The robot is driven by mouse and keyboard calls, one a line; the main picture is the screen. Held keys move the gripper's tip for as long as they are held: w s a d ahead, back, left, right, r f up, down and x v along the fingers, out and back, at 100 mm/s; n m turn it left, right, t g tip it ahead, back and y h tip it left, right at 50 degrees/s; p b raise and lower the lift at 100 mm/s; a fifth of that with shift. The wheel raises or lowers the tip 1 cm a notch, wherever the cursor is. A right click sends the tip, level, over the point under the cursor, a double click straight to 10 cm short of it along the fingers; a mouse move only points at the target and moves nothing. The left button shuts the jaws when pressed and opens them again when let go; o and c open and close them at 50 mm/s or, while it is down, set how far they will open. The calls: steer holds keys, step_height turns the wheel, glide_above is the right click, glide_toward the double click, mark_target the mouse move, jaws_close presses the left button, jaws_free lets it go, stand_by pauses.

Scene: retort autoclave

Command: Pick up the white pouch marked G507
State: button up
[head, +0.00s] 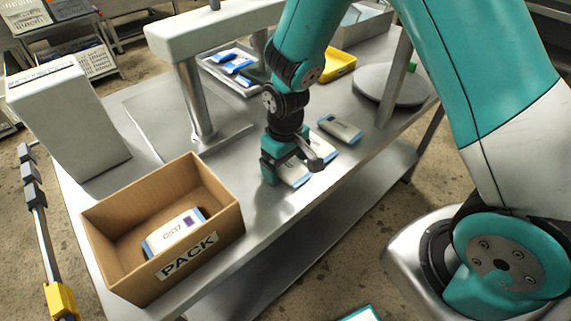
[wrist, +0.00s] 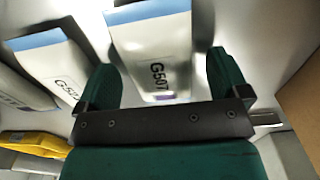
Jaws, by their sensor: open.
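My gripper (head: 291,170) is open and low over the table, above a white pouch (head: 295,178) that it partly hides in the head view. In the wrist view, this pouch (wrist: 152,45) has a blue end band and reads G507. It lies between the two open fingers (wrist: 160,72), with a finger to either side; whether they touch it I cannot tell. Another pouch (head: 340,129) lies farther back. One more white pouch (head: 176,233), apparently marked G507, lies inside the PACK box.
The open cardboard PACK box (head: 215,250) stands at the table's front left. A metal post (head: 196,105) rises behind it. A tray of blue packets (head: 250,90), a yellow tray (head: 342,65) and a round plate (head: 392,85) are at the back.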

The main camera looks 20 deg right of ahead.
steer(key=c, duration=1)
steer(key=shift+c, duration=0.2)
